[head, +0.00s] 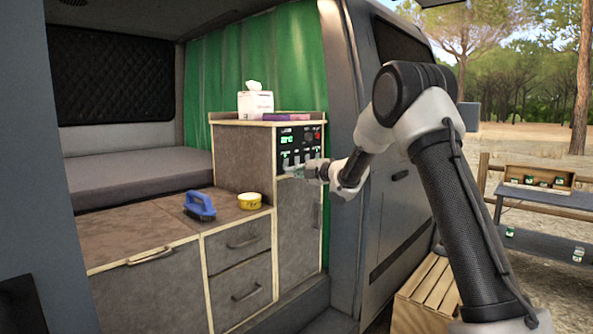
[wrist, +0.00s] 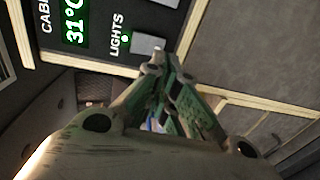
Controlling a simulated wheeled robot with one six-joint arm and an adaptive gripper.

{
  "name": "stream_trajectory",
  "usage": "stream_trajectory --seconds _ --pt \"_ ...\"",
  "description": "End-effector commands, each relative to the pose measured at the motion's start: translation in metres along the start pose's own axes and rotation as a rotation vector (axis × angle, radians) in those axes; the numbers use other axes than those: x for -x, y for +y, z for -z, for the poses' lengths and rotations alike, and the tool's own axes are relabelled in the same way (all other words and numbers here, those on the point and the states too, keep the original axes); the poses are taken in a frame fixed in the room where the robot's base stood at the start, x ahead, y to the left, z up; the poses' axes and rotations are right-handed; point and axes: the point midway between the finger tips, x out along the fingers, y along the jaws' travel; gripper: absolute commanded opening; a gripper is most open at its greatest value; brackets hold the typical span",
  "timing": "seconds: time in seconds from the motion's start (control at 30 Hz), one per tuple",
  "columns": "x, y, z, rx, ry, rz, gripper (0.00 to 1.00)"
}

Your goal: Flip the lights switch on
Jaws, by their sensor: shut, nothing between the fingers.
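The control panel (head: 299,140) is a black plate on the front of the tall cabinet, with a green display and a row of small switches along its lower part. In the wrist view the word LIGHTS stands beside a grey rocker, the lights switch (wrist: 148,43), with a small pale-green dot between them. My gripper (wrist: 160,62) is shut and empty, its fingertips right at the edge of the lights switch. Whether they touch it I cannot tell. In the head view my gripper (head: 310,170) is at the panel's lower right and hides part of it.
A tissue box (head: 255,103) stands on the cabinet top. A blue brush (head: 199,205) and a yellow tub (head: 249,201) lie on the lower counter. The van's open side (head: 350,200) is close beside my arm. A slatted wooden crate (head: 428,290) stands below it.

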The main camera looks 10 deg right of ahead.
Motion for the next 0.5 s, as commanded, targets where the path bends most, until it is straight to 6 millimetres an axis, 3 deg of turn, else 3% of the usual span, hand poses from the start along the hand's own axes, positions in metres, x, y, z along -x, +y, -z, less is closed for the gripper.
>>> stream_trajectory --seconds 0.07,0.5 --pt "-0.001 -0.001 0.001 0.0 0.001 0.0 0.0" --pt "0.055 -0.014 -0.001 -0.001 -0.002 0.0 0.0"
